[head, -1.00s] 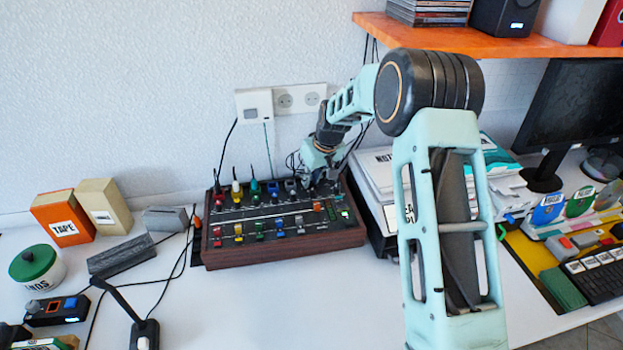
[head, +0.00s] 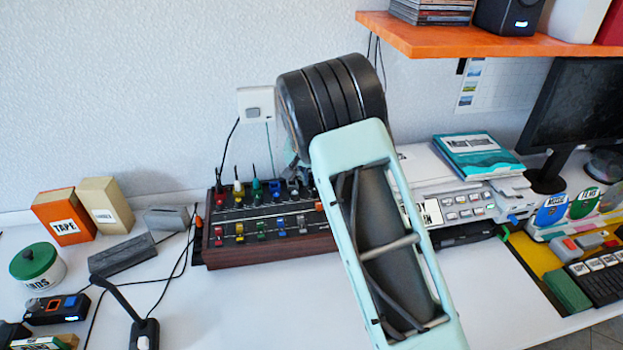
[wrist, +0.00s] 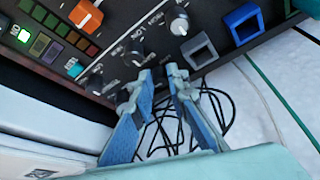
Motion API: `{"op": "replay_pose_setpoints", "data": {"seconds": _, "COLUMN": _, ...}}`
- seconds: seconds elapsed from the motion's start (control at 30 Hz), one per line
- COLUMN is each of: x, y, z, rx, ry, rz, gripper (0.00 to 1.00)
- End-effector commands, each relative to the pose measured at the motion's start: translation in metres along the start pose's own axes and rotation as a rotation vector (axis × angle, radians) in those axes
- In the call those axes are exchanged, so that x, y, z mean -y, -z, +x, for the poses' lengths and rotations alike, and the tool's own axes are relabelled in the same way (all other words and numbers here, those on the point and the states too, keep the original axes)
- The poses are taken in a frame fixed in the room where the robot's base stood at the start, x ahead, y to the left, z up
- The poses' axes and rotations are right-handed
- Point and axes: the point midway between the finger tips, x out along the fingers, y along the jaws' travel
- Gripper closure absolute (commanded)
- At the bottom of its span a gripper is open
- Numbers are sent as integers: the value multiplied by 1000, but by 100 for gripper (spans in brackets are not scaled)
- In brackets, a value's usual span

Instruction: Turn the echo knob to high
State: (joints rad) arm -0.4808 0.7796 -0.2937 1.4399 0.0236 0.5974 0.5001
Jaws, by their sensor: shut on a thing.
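The dark mixing console (head: 270,248) with wooden sides sits on the white desk against the wall. In the head view my arm hides the gripper.
Loose black cables (wrist: 185,120) lie behind the console. An orange shelf (head: 450,40) hangs above.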

Motion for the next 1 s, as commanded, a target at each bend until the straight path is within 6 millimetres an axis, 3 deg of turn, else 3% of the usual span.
{"op": "replay_pose_setpoints", "data": {"seconds": 0.4, "x": 3, "y": 0, "z": 0, "rx": 1, "ry": -71, "rz": 172, "gripper": 100}}
{"op": "replay_pose_setpoints", "data": {"seconds": 0.93, "x": 3, "y": 0, "z": 0, "rx": 2, "ry": -80, "rz": 196, "gripper": 100}}
{"op": "replay_pose_setpoints", "data": {"seconds": 0.97, "x": 3, "y": 0, "z": 0, "rx": 2, "ry": -80, "rz": 196, "gripper": 84}}
{"op": "replay_pose_setpoints", "data": {"seconds": 1.0, "x": 3, "y": 0, "z": 0, "rx": 2, "ry": -80, "rz": 196, "gripper": 80}}
